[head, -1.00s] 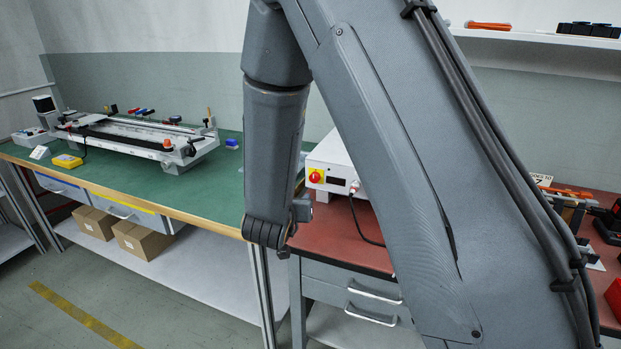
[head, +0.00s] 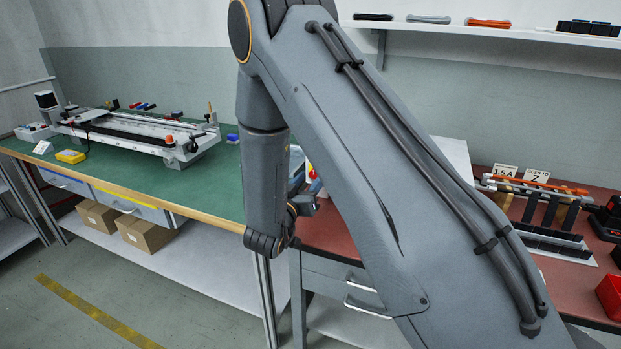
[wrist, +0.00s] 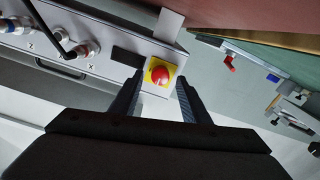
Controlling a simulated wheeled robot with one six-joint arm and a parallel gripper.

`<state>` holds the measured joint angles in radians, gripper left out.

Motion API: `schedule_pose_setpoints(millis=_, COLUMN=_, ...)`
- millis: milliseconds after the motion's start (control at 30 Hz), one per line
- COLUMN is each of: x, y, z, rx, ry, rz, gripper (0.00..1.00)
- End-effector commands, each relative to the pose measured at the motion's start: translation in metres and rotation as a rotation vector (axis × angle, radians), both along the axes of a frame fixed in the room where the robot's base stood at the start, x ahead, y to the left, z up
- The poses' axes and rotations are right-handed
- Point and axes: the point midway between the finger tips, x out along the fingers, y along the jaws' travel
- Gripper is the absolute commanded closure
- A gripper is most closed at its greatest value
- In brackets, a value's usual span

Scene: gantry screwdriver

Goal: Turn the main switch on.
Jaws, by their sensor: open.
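The main switch is a red round knob (wrist: 160,75) on a yellow square plate (wrist: 150,79), mounted on the face of a white control box (wrist: 97,62). In the wrist view my gripper (wrist: 159,88) is open, with one dark finger on each side of the knob in the picture. I cannot tell whether the fingertips reach around the knob or stop short of it. Nothing is held. In the head view my arm hides most of the box and my gripper; only a sliver of the switch (head: 312,174) shows past the arm.
Cables plug into the box face, beside a dark display (wrist: 127,57). The box stands on a red-topped bench (head: 325,229). A green bench (head: 200,186) at left carries a gantry device (head: 125,131). Racks with placards (head: 537,176) and a red bin (head: 609,296) are at right.

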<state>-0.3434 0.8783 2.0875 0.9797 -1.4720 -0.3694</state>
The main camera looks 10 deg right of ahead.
Motion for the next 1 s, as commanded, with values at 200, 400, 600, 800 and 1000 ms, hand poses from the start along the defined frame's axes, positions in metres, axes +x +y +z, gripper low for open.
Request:
schedule_pose_setpoints(millis=200, x=0.0060, y=-0.0040, z=0.0001, rx=0.000, ry=0.000, rz=0.001, gripper=0.58)
schedule_pose_setpoints(millis=400, x=0.0058, y=-0.0039, z=0.0002, rx=0.000, ry=0.000, rz=0.001, gripper=0.64)
schedule_pose_setpoints(millis=600, x=0.0057, y=-0.0038, z=0.0002, rx=0.000, ry=0.000, rz=0.001, gripper=0.98)
schedule_pose_setpoints(millis=800, x=0.0057, y=-0.0038, z=0.0003, rx=0.008, ry=-0.006, rz=0.001, gripper=0.99)
schedule_pose_setpoints(millis=1000, x=0.0058, y=-0.0040, z=0.0003, rx=0.059, ry=-0.043, rz=0.001, gripper=0.99)
